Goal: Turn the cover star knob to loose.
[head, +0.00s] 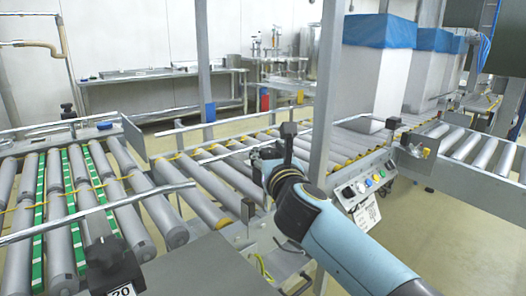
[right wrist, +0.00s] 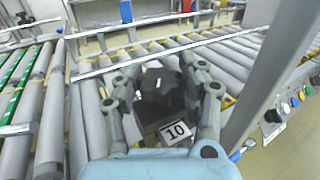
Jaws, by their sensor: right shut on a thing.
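A dark star knob (right wrist: 163,88) sits between the fingers of my right gripper (right wrist: 163,76) in the right wrist view. The fingers are closed in around it from both sides. A plate with the number 10 (right wrist: 175,132) is just below the knob. In the head view, my right gripper (head: 272,160) is over the middle roller conveyor, and it and its arm hide the knob. I cannot tell which way the knob is turned. My left gripper is not in view.
A grey post (head: 325,95) stands close to the right of my gripper. A control box with coloured buttons (head: 362,184) is to the right. A black clamp marked 20 (head: 113,272) is at the lower left. White bins with blue liners (head: 378,32) stand behind.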

